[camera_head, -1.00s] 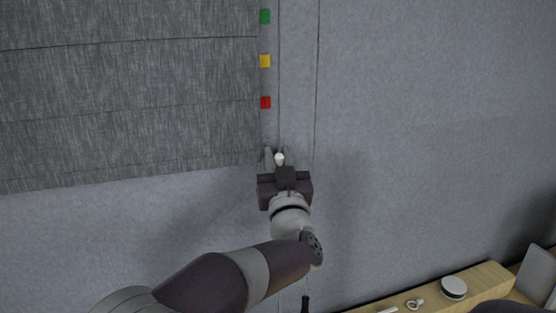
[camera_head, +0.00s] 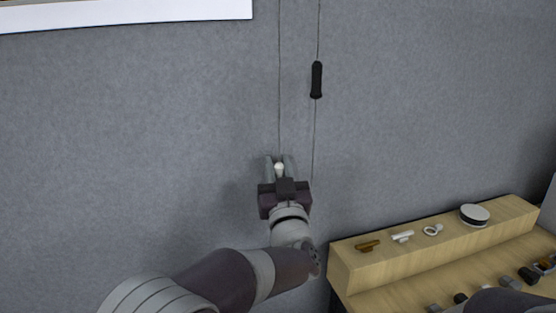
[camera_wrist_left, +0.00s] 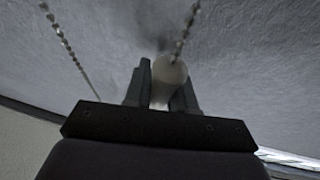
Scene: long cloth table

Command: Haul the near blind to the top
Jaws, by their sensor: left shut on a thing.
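My left gripper (camera_head: 278,166) is at the grey wall in the head view, with its fingers shut on a small white knob (camera_head: 279,168). A thin cord (camera_head: 279,80) runs straight up from the knob. In the wrist view the white knob (camera_wrist_left: 168,82) sits between the dark fingers, with a beaded cord (camera_wrist_left: 182,38) leading up from it. A second cord (camera_head: 318,35) hangs to the right with a black weight (camera_head: 316,80), above and right of the gripper. The blind's grey cloth is out of view. My right gripper is not in view.
A white panel edge (camera_head: 130,14) shows at the top left. A wooden shelf (camera_head: 370,268) stands at the lower right with hooks and a round white-topped disc (camera_head: 474,213).

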